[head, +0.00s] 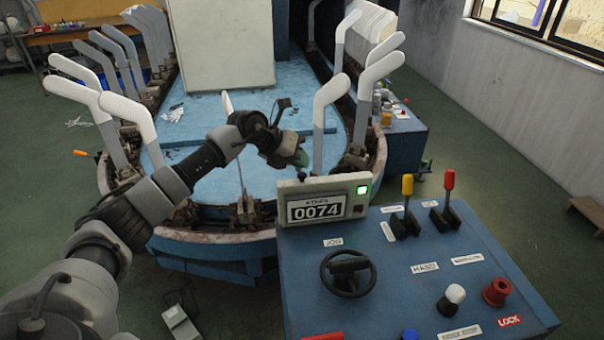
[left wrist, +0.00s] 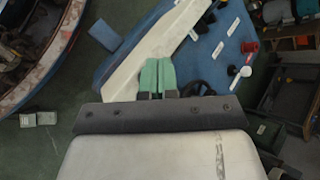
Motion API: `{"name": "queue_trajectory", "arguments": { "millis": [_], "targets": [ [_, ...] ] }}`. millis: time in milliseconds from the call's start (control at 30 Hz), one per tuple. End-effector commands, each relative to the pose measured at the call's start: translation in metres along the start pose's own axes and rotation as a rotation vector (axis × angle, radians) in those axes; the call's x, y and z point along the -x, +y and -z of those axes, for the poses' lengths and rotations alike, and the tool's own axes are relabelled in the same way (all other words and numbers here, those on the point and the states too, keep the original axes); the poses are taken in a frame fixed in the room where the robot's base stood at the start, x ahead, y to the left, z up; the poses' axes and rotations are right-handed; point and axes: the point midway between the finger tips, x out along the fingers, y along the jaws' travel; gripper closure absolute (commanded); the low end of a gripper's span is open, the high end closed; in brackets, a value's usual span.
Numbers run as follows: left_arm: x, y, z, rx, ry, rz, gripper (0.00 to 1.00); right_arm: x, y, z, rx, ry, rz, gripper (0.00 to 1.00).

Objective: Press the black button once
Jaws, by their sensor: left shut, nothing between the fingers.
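A counter box (head: 282,191) with a display reading 0074 stands at the back left of the blue control panel. A small black knob-like piece (head: 302,175), which looks like the black button, sits on the box's top edge. My left gripper (head: 301,160) is shut and empty, with green fingertips just above this piece; I cannot tell whether they touch. In the left wrist view the shut green fingers (left wrist: 157,76) overlap the pale box (left wrist: 150,57), and the black piece is not visible there. My right gripper is not in view.
The blue panel (head: 300,275) carries a black handwheel (head: 348,272), yellow (head: 407,187) and red (head: 449,181) levers, a white knob (head: 455,294) and a red LOCK knob (head: 496,291). Behind stands a ring of white sock forms (head: 328,108).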

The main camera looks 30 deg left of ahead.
Motion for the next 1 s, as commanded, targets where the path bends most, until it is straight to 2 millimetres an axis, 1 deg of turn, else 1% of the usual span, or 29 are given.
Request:
{"name": "queue_trajectory", "arguments": {
  "millis": [133,1000],
  "targets": [
    [-0.0039,0.0032,0.0032,0.001,0.001,-0.001,1.0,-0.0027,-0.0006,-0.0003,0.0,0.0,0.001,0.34],
    [-0.0082,0.0061,0.0062,0.0,0.001,0.0,1.0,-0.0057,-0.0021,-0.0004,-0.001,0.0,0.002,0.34]
  ]
}}
